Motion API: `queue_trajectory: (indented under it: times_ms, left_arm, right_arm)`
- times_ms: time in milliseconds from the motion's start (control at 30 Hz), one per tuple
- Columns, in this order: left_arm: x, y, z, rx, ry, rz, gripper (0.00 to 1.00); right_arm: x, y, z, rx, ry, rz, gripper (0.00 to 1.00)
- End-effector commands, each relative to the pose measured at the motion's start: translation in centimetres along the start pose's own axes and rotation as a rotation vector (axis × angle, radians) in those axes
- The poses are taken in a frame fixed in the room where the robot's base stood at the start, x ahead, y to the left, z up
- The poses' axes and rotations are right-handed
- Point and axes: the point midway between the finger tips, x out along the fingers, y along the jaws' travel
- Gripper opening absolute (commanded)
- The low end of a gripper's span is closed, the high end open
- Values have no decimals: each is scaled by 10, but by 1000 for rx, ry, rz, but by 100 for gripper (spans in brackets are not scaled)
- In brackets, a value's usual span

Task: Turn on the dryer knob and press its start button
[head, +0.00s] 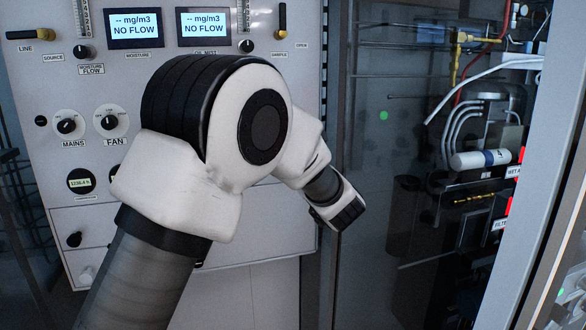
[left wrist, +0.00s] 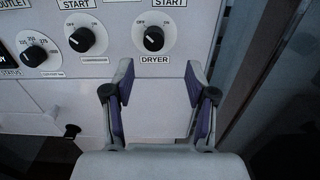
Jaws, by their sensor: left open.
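The dryer knob (left wrist: 154,39) is a black dial on a white disc marked OFF and ON, with a DRYER label (left wrist: 155,60) beneath it. Its pointer slants to the upper left, on the OFF side. A START label (left wrist: 169,3) shows above it at the top edge; the button itself is out of the picture. My left gripper (left wrist: 159,68) is open and empty, its purple-padded fingers spread to the left and right, just below the knob in the picture. I cannot tell whether it touches the panel. In the head view my left arm hides the dryer controls.
A compressor knob (left wrist: 82,40) and a temperature dial (left wrist: 34,55) sit left of the dryer knob. In the head view, MAINS (head: 67,125) and FAN (head: 110,122) knobs are on the panel. A glass-fronted cabinet (head: 400,160) with pipes stands right.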

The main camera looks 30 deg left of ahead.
Motion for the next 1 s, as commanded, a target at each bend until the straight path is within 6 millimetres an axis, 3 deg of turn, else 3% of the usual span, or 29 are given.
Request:
queue_trajectory:
  times_ms: [67,400,733,767,900,1000]
  left_arm:
    - [6,2,8,-41,-3,9,56]
    - [67,2,7,-35,1,8,56]
    - [77,2,3,-31,-1,6,56]
    - [77,2,3,-31,-1,6,49]
    - [77,2,3,-30,-1,6,0]
    - [77,2,3,-30,-1,6,0]
  right_arm:
    - [-5,0,0,-1,0,0,0]
    - [-37,0,0,-1,0,0,0]
    - [-38,0,0,-1,0,0,0]
    - [-38,0,0,-1,0,0,0]
    - [-38,0,0,-1,0,0,0]
    - [-38,0,0,-1,0,0,0]
